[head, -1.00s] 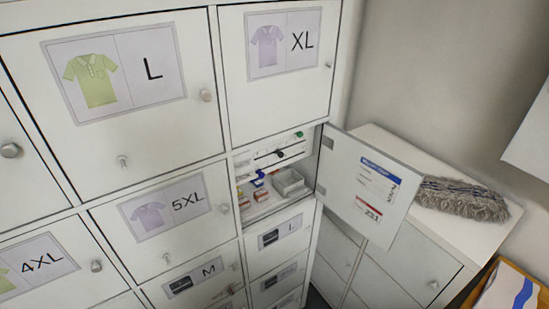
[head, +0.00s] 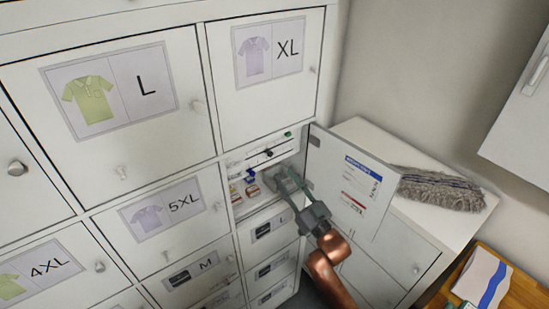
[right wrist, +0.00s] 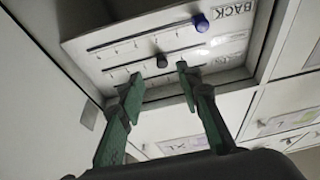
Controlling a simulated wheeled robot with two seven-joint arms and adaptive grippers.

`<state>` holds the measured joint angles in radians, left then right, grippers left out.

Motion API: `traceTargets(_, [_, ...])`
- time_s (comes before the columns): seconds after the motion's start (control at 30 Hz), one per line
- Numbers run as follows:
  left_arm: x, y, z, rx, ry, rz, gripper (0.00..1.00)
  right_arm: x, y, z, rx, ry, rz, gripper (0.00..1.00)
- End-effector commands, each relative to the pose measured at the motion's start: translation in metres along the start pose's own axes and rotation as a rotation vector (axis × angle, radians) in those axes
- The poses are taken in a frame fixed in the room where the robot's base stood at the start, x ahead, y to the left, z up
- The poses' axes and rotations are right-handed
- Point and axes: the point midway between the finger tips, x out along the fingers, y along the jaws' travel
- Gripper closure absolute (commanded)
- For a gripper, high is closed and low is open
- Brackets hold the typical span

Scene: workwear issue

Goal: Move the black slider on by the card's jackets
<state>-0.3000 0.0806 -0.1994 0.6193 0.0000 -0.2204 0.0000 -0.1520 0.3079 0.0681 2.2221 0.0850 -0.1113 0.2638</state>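The black slider (head: 268,153) sits on a slotted white panel inside the open compartment. In the right wrist view the black slider (right wrist: 162,61) sits partway along a slot with tick marks. My right gripper (head: 284,180) reaches into the compartment. In the right wrist view its fingers (right wrist: 158,74) are apart with nothing between the tips; the black slider shows just beyond the gap, apparently untouched. The card (head: 357,181), with blue and red print too small to read, is on the inside of the open door (head: 335,195). My left gripper is not in view.
A blue knob (right wrist: 200,22) is on another slot of the panel. Small coloured items (head: 237,195) lie on the compartment floor left of my gripper. The open door stands close on the right of my arm. A grey mop head (head: 440,188) lies on the low cabinet.

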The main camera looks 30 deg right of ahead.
Motion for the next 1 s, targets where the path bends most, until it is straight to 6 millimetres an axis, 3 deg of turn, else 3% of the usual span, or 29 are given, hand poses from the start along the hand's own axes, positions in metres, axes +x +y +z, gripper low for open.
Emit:
traceTargets(0.1, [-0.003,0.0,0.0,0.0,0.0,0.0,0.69,0.009,-0.002,-0.01,0.001,0.019,-0.005,0.68])
traceTargets(0.5, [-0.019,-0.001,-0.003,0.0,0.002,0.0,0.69,0.067,-0.001,-0.01,0.0,0.016,-0.004,0.68])
traceTargets(0.93, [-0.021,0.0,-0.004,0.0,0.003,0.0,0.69,0.078,-0.001,-0.008,0.0,0.014,-0.003,0.68])
traceTargets(1.0, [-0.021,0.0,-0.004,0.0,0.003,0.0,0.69,0.078,-0.001,-0.008,0.0,0.014,-0.003,0.72])
